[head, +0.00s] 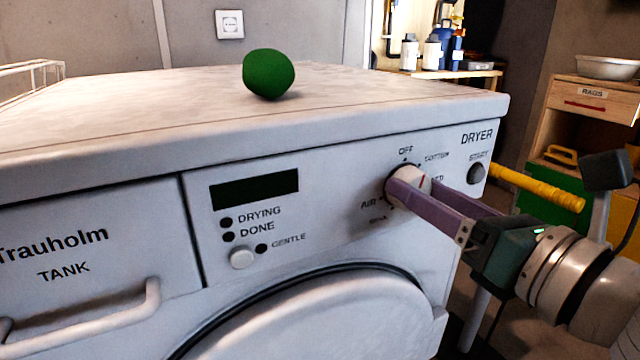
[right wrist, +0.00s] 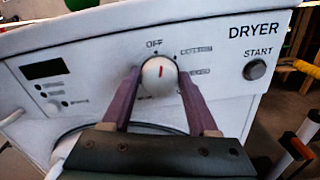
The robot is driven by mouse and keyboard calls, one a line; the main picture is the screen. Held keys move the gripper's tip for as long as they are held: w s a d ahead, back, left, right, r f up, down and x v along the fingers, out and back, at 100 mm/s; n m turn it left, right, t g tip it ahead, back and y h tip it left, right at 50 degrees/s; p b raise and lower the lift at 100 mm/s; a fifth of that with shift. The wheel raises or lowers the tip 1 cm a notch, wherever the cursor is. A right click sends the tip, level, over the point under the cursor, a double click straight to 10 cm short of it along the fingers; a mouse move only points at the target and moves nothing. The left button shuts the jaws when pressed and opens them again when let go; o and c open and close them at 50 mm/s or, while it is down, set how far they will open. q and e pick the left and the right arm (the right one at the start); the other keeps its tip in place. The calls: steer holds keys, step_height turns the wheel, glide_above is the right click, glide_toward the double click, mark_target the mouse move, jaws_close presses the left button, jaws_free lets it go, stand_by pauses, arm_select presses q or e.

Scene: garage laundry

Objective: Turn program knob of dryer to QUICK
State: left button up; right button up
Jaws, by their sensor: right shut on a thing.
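The white dryer (head: 330,220) fills the middle of the head view. Its program knob (head: 412,182) is white with a red mark and sits on the right part of the panel. In the right wrist view the knob (right wrist: 159,76) shows between my fingers, its red mark near upright, close to OFF. Labels OFF, COTTON and AIR can be read around it; others are partly covered or blurred, and I cannot read QUICK. My right gripper (head: 405,190) is shut on the knob, one finger on each side. My left gripper is not in view.
The START button (head: 476,174) is right of the knob. A green round object (head: 268,74) lies on the dryer top. The tank drawer handle (head: 90,312) sticks out at left. A wooden cabinet (head: 593,100) with a bowl (head: 607,67) stands at right.

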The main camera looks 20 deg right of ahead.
steer(key=m+p, duration=0.1)
steer(key=m, duration=0.5)
steer(key=shift+d, duration=0.1)
steer(key=m+p, duration=0.2)
steer(key=m, duration=0.4)
steer(key=shift+d+m+p, duration=0.1)
steer(key=shift+m+p, duration=0.2)
steer(key=shift+m, duration=0.1)
steer(key=shift+f+m+p, duration=0.2)
steer(key=shift+m+p, duration=1.2)
steer(key=shift+m, duration=2.05)
steer(key=shift+f+m+p, duration=0.2)
steer(key=shift+m+p, duration=1.15)
steer(key=shift+m, duration=2.4)
steer(key=o, duration=1.4)
steer(key=shift+c, duration=0.2)
